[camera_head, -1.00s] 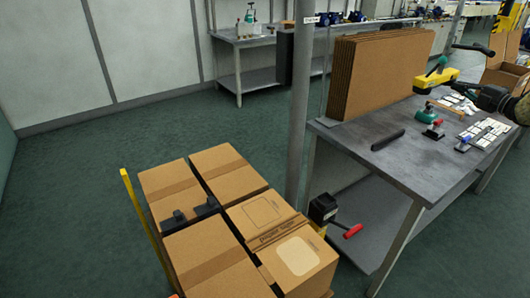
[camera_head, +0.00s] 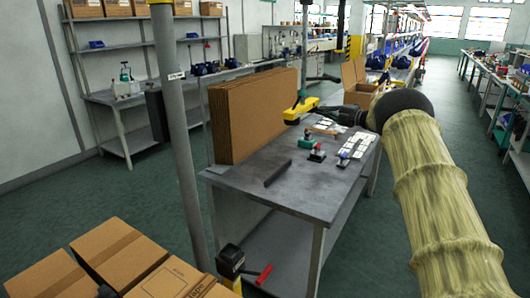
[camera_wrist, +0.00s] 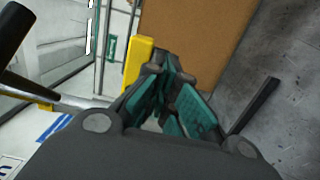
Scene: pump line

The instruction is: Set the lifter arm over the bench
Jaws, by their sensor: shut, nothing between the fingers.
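A yellow piece with dark bar handles (camera_head: 301,110), which looks like part of the lifter, shows at the right end of the upright cardboard stack. Yellow also shows left of my fingers in the wrist view (camera_wrist: 138,62), with a black grip (camera_wrist: 14,30) on a metal rod at far left. The grey bench (camera_head: 237,178) stands below. My gripper (camera_wrist: 180,100) is shut and empty, its teal fingers drawn together. In the head view it is close to the yellow piece; I cannot tell whether they touch. How the lifter is carried overhead is unclear.
Folded cardboard (camera_head: 250,112) stands upright on the bench. A dark bar (camera_head: 278,172), small tools and white cards lie there too. A grey post (camera_head: 180,150) stands left of the bench. Closed boxes (camera_head: 118,250) are at lower left. Floor to the right is clear.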

